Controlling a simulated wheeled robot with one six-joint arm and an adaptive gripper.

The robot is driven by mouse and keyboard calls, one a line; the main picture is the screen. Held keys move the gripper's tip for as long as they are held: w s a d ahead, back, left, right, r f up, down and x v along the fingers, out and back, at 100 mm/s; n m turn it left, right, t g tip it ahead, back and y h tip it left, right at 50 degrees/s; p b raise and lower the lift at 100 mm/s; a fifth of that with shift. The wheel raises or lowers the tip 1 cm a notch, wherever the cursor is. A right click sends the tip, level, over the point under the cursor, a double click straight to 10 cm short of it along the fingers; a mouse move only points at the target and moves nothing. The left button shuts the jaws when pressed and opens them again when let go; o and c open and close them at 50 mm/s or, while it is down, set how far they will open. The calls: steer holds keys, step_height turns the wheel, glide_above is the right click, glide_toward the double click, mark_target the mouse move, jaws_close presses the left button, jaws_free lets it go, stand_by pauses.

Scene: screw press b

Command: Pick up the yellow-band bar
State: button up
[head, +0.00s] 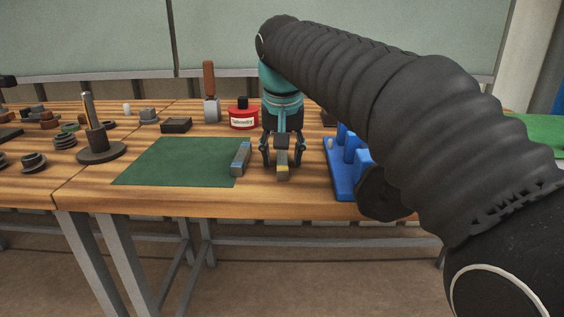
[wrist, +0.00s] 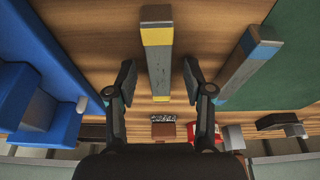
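The yellow-band bar (head: 283,165) is a grey bar on the wooden table, right of the green mat. In the wrist view the yellow-band bar (wrist: 159,65) shows a yellow band near each end. My gripper (head: 282,152) is above it and points down. In the wrist view my gripper (wrist: 160,80) is open, with one finger on each side of the bar and a gap on both sides. I cannot tell how far the fingertips are above the table.
A similar bar with blue bands (head: 241,157) lies close by at the edge of the green mat (head: 175,163). It also shows in the wrist view (wrist: 238,70). A blue rack (head: 341,180) stands close on the right. A red container (head: 243,115) is behind.

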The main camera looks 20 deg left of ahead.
jaws_close()
steer(key=shift+r, duration=0.1)
